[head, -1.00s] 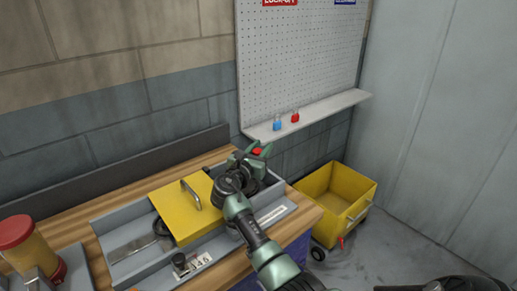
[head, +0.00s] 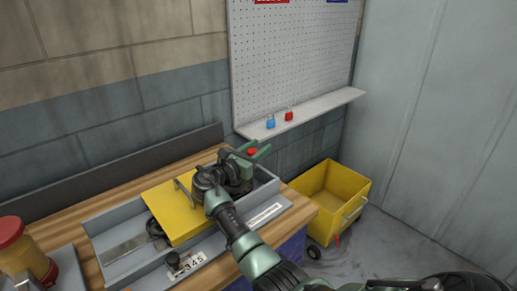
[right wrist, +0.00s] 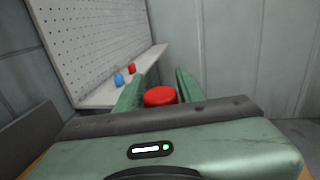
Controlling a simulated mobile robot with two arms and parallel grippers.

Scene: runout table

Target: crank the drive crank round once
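A red knob (head: 252,152), the only visible part that looks like the drive crank's handle, is at the far right end of the grey machine tray on the bench. My right gripper (head: 257,150) has its green fingers on either side of the knob. In the right wrist view the red knob (right wrist: 160,96) fills the gap between the fingers (right wrist: 160,88), seemingly touching both. The rest of the crank is hidden behind my gripper and wrist. My left gripper is out of view.
A yellow cover (head: 165,215) with a handle lies on the grey tray (head: 118,262), left of my wrist. A counter (head: 190,262) is on the tray's front. A yellow bin (head: 325,200) stands right of the bench. A shelf (head: 330,106) holds a blue and a red padlock.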

